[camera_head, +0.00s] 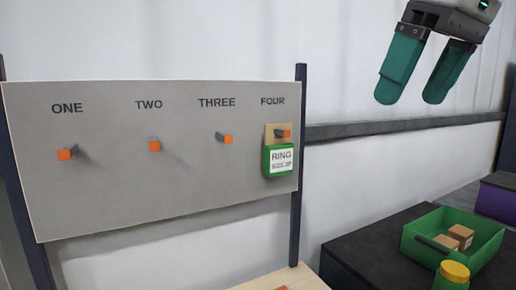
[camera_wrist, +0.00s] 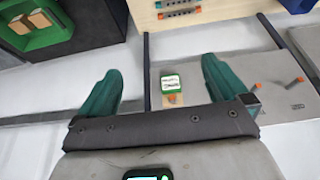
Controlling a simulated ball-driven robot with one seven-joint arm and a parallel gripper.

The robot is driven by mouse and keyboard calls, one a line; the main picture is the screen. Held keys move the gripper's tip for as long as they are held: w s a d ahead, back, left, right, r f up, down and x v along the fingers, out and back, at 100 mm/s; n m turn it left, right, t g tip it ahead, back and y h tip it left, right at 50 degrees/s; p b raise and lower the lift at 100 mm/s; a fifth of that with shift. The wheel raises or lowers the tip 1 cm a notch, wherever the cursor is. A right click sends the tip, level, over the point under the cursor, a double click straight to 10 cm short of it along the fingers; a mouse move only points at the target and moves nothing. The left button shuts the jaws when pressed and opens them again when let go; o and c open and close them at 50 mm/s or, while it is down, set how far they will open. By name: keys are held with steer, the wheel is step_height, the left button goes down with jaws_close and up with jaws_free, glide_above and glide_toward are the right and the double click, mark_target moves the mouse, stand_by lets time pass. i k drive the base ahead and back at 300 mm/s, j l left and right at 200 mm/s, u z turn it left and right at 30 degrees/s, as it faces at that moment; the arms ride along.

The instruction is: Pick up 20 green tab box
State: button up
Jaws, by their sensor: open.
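A green box (camera_head: 278,160) with a white label and a tan tab hangs on the hook under "FOUR" on the grey board (camera_head: 190,185). The label reads "RING" with smaller text below that is hard to read. It also shows in the wrist view as a small green box (camera_wrist: 169,84), seen upside down between and beyond the fingers. My gripper (camera_head: 425,90) is open and empty with teal fingers, up and to the right of the box, well apart from it. The gripper also shows in the wrist view (camera_wrist: 160,85).
Hooks with orange tips under ONE (camera_head: 65,154), TWO (camera_head: 154,146) and THREE (camera_head: 228,139) are bare. A dark post (camera_head: 297,190) edges the board. A green crate (camera_head: 425,238) with small brown boxes stands on a dark surface at lower right, beside a yellow-topped green object (camera_head: 453,274).

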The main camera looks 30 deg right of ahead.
mark_target(278, 153)
steer(key=i, duration=0.9)
